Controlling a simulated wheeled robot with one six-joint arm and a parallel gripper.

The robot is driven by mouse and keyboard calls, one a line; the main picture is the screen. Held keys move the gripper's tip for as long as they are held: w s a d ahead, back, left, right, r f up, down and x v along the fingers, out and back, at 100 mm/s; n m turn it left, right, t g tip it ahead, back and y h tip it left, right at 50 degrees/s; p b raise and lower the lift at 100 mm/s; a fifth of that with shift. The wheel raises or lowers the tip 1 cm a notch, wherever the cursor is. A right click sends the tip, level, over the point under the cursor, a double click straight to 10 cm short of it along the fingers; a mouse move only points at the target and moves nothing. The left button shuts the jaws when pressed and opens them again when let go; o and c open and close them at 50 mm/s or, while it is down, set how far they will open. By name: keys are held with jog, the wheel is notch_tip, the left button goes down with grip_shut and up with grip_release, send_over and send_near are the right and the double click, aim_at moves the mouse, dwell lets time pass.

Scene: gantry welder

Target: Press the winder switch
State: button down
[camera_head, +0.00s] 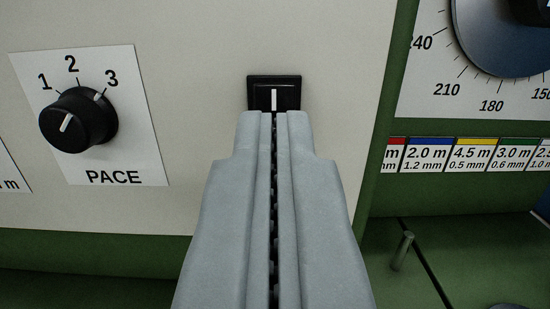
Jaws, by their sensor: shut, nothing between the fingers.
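A small black rocker switch (274,93) with a white vertical mark sits on the cream panel at the upper middle of the view. It has no label that I can see, so I cannot tell from a name whether it is the winder switch. My gripper (274,118) is shut and empty, its grey fingers pointing at the switch. The fingertips cover the switch's lower edge in the picture. I cannot tell whether they touch it.
A black PACE knob (79,120) marked 1, 2, 3 is on the left of the cream panel (200,50). A large dial (505,35) is at upper right, above a strip of coloured labels (470,155). A metal peg (402,251) stands at lower right on the green housing.

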jog(key=s+r, duration=0.1)
jog(key=s, duration=0.7)
jog(key=shift+r, duration=0.2)
jog(key=s+a+r+m+h, duration=0.1)
jog(key=s+a, duration=0.5)
jog(key=s, duration=0.2)
jog(key=s+a+r+h, duration=0.1)
jog(key=s+a+r, duration=0.1)
jog(key=s+a, duration=0.45)
jog(key=s+a+f+g+y, duration=0.1)
jog(key=s+a+f, duration=0.2)
jog(key=s, duration=0.6)
jog(key=s+a+f+n+g+y, duration=0.1)
jog(key=s+a+f, duration=0.2)
jog(key=s, duration=0.5)
jog(key=shift+s+a+f, duration=0.3)
jog(key=shift+s+f, duration=0.1)
jog(key=shift+f, duration=0.15)
dwell(1.1)
